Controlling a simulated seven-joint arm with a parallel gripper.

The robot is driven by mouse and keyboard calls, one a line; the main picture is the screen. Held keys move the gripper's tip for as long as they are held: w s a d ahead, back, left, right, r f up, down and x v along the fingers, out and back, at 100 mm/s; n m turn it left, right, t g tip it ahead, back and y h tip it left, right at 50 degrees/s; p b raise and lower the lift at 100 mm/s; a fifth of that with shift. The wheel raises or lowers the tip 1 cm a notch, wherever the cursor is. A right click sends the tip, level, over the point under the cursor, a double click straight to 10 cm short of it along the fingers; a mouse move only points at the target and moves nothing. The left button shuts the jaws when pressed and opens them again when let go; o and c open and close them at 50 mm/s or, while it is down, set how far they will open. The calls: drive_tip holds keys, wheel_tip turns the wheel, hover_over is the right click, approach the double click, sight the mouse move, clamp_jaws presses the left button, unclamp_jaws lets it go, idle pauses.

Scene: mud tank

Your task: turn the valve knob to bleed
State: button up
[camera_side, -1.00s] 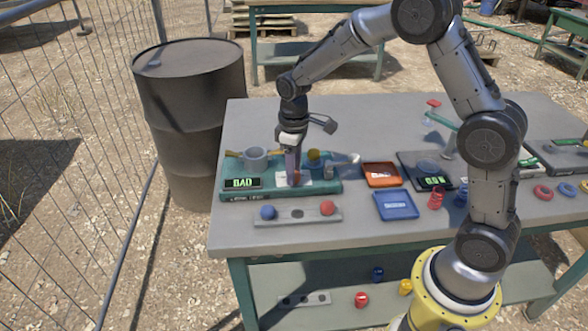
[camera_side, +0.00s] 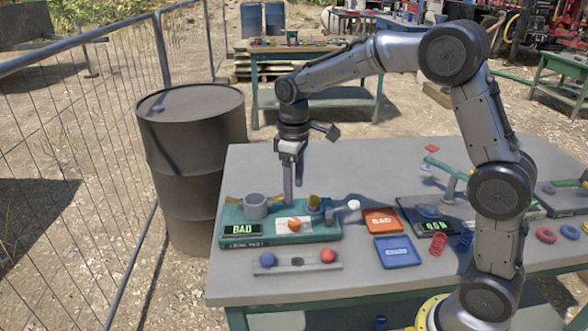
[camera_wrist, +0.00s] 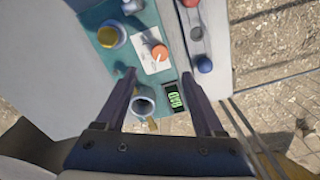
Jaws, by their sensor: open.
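The orange-red valve knob (camera_side: 294,225) sits on a white plate on the teal fixture (camera_side: 330,237). In the wrist view the knob (camera_wrist: 159,52) shows a light pointer mark; the plate's lettering is too small to read. A green-lit display (camera_side: 242,230) on the fixture's left end reads BAD. My gripper (camera_side: 293,197) is open and empty, pointing down above the fixture, with its fingertips above and apart from the knob. In the wrist view the knob lies just beyond the gap between the fingertips (camera_wrist: 158,74).
A grey cup (camera_side: 255,206) and a yellow-topped fitting (camera_side: 314,202) stand on the fixture near the knob. A grey strip (camera_side: 298,263) with blue and red balls lies in front. Orange (camera_side: 381,220) and blue (camera_side: 397,251) trays lie to the right.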

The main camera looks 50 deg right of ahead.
drive_tip(key=shift+r, duration=2.15)
drive_tip(key=s+a+r+t, duration=0.1)
drive_tip(key=s+r+t, duration=0.3)
drive_tip(key=s+r, duration=0.8)
drive_tip(key=s+f+m, duration=0.2)
drive_tip(key=s+f, duration=0.3)
drive_tip(key=s, duration=0.2)
drive_tip(key=s+f+m+t, duration=0.1)
drive_tip(key=s+f+m, duration=0.1)
drive_tip(key=s+f, duration=0.2)
drive_tip(key=s, duration=0.3)
drive_tip(key=shift+a+f+t, duration=0.15)
drive_tip(key=shift+f+t, duration=0.15)
drive_tip(key=shift+f, duration=0.05)
